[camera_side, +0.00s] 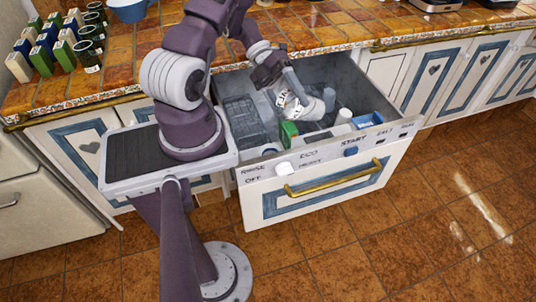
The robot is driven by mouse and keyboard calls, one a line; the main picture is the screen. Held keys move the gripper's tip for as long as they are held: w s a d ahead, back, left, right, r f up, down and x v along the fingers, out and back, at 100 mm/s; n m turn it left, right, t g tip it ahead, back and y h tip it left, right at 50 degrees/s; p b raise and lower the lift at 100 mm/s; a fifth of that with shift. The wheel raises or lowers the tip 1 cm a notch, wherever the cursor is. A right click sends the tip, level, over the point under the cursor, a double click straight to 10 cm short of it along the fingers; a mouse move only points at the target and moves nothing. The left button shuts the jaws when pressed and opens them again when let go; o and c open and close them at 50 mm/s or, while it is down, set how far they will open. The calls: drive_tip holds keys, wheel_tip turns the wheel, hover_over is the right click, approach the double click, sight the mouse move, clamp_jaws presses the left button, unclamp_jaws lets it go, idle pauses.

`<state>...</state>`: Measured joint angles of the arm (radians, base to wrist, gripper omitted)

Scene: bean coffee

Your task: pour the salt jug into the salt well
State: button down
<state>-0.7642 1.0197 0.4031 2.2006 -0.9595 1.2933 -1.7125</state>
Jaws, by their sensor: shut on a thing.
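My gripper (287,86) reaches down into the open drawer and is shut on a white jug (290,104) with dark lettering. I take this to be the salt jug. It looks tilted, inside the drawer and below the rim; its spout and any flowing salt are too small to make out. I cannot pick out the salt well for certain among the small items; the word SALT is printed at the right end of the drawer's front panel (405,130).
The drawer walls stand close around my gripper. Boxes (41,57) and dark jars (88,53) stand on the tiled counter (130,65).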

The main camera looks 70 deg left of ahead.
drive_tip(key=shift+f, duration=0.15)
idle(0.8)
drive_tip(key=shift+s+r+m+t, duration=0.25)
drive_tip(key=shift+r+m+t, duration=0.05)
drive_tip(key=shift+m+t, duration=0.4)
idle(1.8)
drive_tip(key=shift+s+d+r+m+t+p, duration=0.1)
drive_tip(key=shift+s+m+t+p, duration=0.1)
drive_tip(key=shift+s, duration=0.15)
drive_tip(key=shift+s+r+m+t+p, duration=0.1)
drive_tip(key=shift+s+m+t, duration=0.1)
drive_tip(key=shift+s, duration=0.1)
idle(1.7)
